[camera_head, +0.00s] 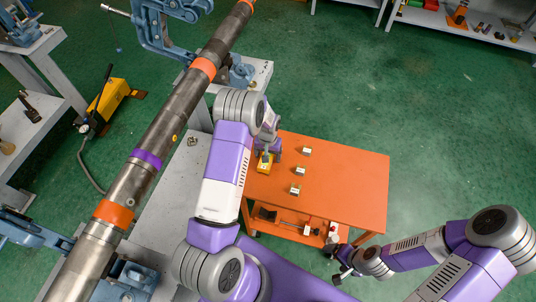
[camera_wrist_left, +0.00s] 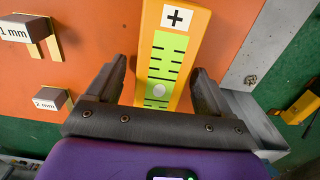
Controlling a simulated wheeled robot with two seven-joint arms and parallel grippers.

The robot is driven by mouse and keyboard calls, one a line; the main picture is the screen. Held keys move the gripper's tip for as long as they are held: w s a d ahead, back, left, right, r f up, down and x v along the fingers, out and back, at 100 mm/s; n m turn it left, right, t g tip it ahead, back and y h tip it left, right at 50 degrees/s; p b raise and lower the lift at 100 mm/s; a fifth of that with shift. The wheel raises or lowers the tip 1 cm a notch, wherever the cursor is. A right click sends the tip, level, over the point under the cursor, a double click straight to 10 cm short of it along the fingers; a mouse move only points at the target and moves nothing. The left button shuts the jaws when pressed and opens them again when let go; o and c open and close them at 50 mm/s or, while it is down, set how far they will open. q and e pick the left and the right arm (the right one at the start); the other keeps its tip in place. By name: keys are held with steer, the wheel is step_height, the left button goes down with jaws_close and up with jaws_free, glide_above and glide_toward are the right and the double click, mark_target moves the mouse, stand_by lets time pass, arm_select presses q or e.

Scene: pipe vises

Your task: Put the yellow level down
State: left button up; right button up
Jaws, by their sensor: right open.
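The yellow level (camera_head: 264,168) is at the left end of the orange table (camera_head: 345,185). In the left wrist view the level (camera_wrist_left: 168,60) shows a green marked scale, a round pale bubble and a plus label. My left gripper (camera_wrist_left: 160,75) is open, with one finger on each side of the level and a gap visible beside it. In the head view my left gripper (camera_head: 268,150) is over the level and partly hides it. My right gripper (camera_head: 340,277) is open and empty, low beside the table's front right corner.
Several small labelled blocks, such as the 1 mm block (camera_wrist_left: 20,30) and 2 mm block (camera_wrist_left: 50,98), stand on the table. A long pipe (camera_head: 160,130) in blue vises runs along the left. The table's right half is clear.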

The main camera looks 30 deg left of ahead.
arm_select(q)
step_height(320, 180, up, 12)
steer(key=shift+r+p, duration=0.2)
steer(key=shift+p, duration=0.15)
steer(key=shift+f, duration=0.1)
stand_by(0.7)
